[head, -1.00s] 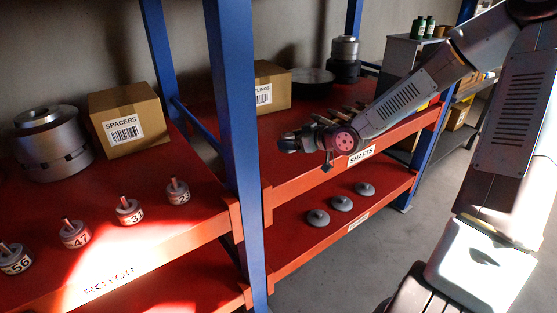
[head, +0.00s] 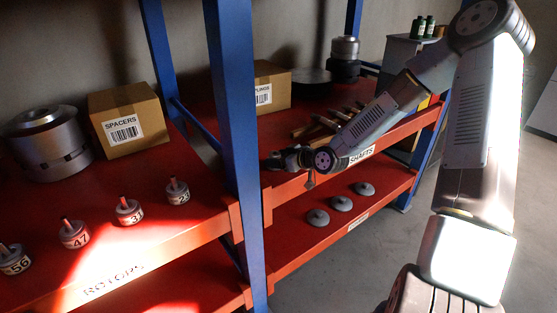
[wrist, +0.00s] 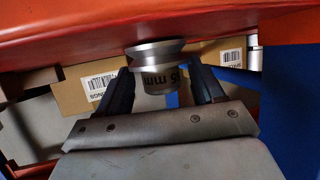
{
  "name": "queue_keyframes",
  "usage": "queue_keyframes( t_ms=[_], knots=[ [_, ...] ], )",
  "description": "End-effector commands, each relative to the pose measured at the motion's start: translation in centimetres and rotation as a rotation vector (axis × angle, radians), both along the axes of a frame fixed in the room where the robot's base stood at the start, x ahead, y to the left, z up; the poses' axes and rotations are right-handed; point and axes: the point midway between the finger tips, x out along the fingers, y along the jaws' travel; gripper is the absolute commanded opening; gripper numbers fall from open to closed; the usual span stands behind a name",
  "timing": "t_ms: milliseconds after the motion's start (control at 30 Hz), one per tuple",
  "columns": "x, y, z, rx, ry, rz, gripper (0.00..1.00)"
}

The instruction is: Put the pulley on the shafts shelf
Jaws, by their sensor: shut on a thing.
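The pulley (wrist: 155,56) is a grey metal grooved wheel with a dark-lettered hub. In the wrist view my gripper (wrist: 158,88) is shut on its hub between two dark fingers. The wheel is close to a red shelf surface at the top of that view; I cannot tell whether they touch. In the head view my gripper (head: 272,161) is at the left front part of the shafts shelf (head: 297,182), left of its SHAFTS label (head: 361,156). The pulley cannot be made out there. Several shafts (head: 322,124) lie on this shelf behind my arm.
A blue post (head: 238,150) stands just left of my gripper. A couplings box (head: 266,88) is at the back. Three grey discs (head: 341,203) lie on the lower shelf. The left shelf holds numbered rotors (head: 129,211) and a spacers box (head: 128,118).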

Motion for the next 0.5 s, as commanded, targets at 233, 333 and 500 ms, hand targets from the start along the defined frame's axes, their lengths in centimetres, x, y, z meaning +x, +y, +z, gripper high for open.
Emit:
queue_keyframes(
  t_ms=[233,333,500],
  knots=[
    [-0.02,0.15,-0.33,0.001,-0.002,0.002,0.26],
    [-0.03,0.13,-0.39,0.0,-0.001,0.001,0.69],
    [-0.03,0.12,-0.38,0.0,-0.001,0.001,0.86]
  ],
)
